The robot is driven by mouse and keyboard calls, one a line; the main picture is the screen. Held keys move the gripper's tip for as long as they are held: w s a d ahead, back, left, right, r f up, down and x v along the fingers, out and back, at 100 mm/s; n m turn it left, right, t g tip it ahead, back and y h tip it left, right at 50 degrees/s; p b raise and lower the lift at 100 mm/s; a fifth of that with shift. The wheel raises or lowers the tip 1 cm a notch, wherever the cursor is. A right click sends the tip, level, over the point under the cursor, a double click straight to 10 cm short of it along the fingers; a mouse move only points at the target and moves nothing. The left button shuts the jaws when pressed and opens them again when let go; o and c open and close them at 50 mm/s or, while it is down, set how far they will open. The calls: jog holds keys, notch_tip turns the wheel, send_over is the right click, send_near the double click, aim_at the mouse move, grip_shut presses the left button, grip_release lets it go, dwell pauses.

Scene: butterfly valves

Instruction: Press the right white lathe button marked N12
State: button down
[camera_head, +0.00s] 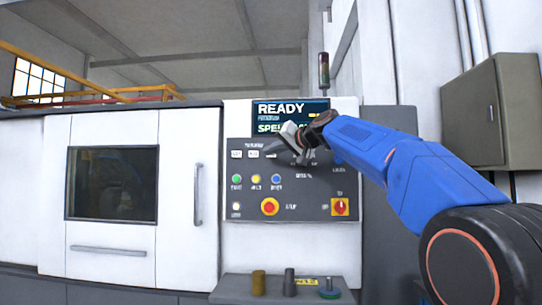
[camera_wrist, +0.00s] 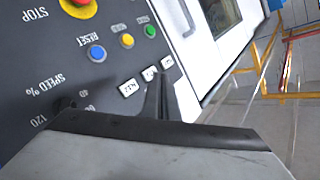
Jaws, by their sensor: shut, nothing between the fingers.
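The control panel has a row of white lathe buttons. In the wrist view the panel appears rotated. The right white button (camera_wrist: 128,87) has a small dark marking that looks like N12. The middle white button (camera_wrist: 150,73) is partly behind my fingers, and the left one (camera_wrist: 167,61) is beside them. In the head view my gripper (camera_head: 276,148) is in front of the panel and covers the right end of this row. In the wrist view my gripper (camera_wrist: 159,80) is shut and empty, its tips nearest the middle button. Contact with the panel cannot be told.
Below the row are green (camera_head: 237,179), yellow (camera_head: 256,179) and blue (camera_head: 276,179) buttons. A red stop button (camera_head: 270,207) and a red-yellow switch (camera_head: 340,207) sit lower. A screen (camera_head: 290,115) is above. A ledge (camera_head: 232,288) with several small parts juts out below.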

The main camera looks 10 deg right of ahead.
jog(key=w+d, duration=0.2)
jog(key=w, duration=0.6)
jog(key=shift+w+d, duration=0.15)
jog(key=shift+d, duration=0.2)
dwell(1.9)
jog(key=shift+w+d, duration=0.15)
jog(key=shift+w, duration=0.25)
jog(key=shift+w+d, duration=0.15)
jog(key=shift+w, duration=0.25)
dwell(0.8)
dwell(0.4)
jog(key=shift+s+a, duration=0.3)
jog(key=shift+s, duration=0.55)
jog(key=shift+s+a, duration=0.25)
jog(key=shift+s, duration=0.55)
jog(key=shift+s+a, duration=0.25)
jog(key=shift+s, duration=0.5)
jog(key=shift+s+a, duration=0.25)
jog(key=shift+s, duration=0.55)
